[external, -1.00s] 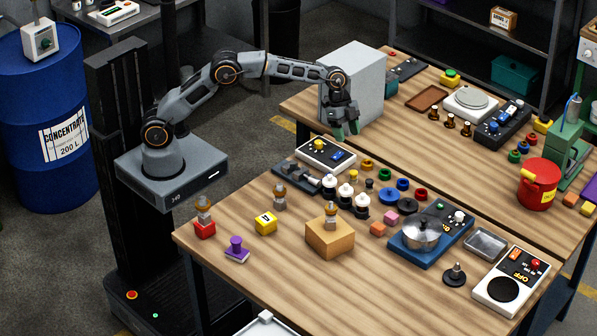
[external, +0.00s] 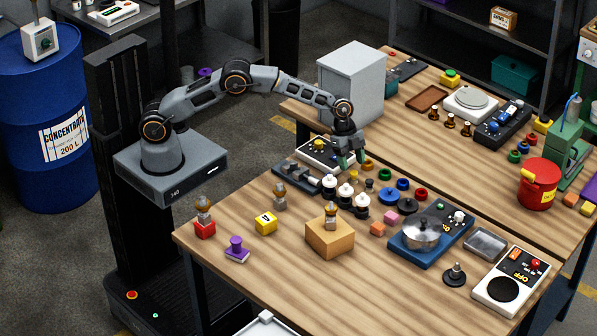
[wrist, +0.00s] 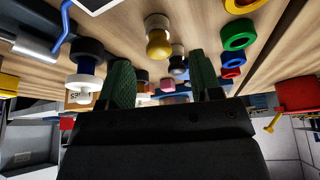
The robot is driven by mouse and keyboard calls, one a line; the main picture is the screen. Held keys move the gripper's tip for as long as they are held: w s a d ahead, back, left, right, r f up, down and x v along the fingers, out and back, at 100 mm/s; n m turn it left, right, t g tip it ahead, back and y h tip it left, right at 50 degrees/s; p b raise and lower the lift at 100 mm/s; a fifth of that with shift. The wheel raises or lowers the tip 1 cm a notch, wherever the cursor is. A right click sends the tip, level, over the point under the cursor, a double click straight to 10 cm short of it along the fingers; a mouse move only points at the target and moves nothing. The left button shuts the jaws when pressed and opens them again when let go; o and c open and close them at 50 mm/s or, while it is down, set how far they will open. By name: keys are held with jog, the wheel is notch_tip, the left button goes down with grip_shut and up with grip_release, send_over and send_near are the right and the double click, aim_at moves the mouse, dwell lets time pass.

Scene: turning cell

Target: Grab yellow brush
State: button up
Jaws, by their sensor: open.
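A small upright piece with a rounded yellow top and pale base (wrist: 158,42) stands on the table in the wrist view, between and beyond my fingertips. It may be the yellow brush; no bristles can be made out. In the external view, a small yellow piece (external: 354,175) shows just under my gripper (external: 349,160), partly hidden. My gripper is open and empty, its green finger pads (wrist: 160,68) apart above the table. It does not visibly touch the yellow-topped piece.
Black-and-white pegs (external: 345,191) stand close in front of my gripper. Coloured rings (external: 385,174) lie to its right. A control panel (external: 325,153) is on its left, and a grey cabinet (external: 350,82) stands behind. The table's front left is more open.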

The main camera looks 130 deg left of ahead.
aim_at(354, 171)
jog(key=shift+p+x, duration=0.55)
jog(key=shift+x, duration=1.45)
jog(key=shift+d, duration=0.1)
jog(key=shift+c, duration=0.4)
jog(key=c, duration=0.9)
